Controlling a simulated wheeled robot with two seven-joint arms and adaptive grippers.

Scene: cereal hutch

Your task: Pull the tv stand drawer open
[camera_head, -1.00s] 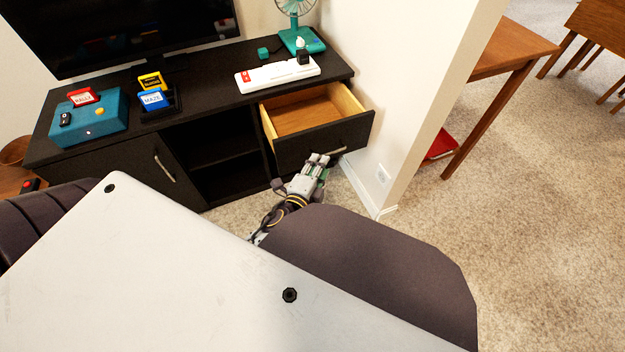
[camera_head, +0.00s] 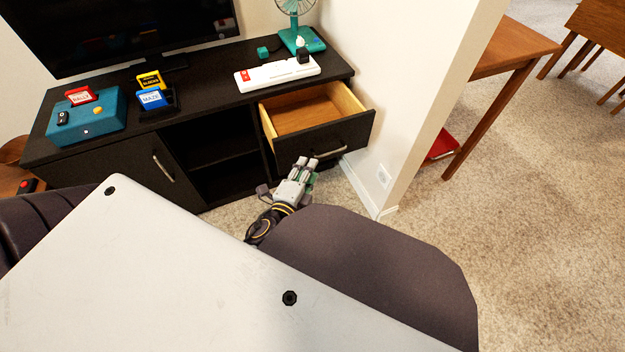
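The tv stand (camera_head: 210,108) is a low black cabinet against the wall. Its drawer (camera_head: 303,121) at the right end is pulled out, showing an empty light-wood inside. The drawer's metal handle (camera_head: 330,152) is on the black front.
A white power strip (camera_head: 277,75), a teal fan (camera_head: 302,40), a teal console (camera_head: 86,119) and a tv (camera_head: 120,30) stand on top. A white wall end (camera_head: 400,120) is close right of the drawer. Carpet is free in front.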

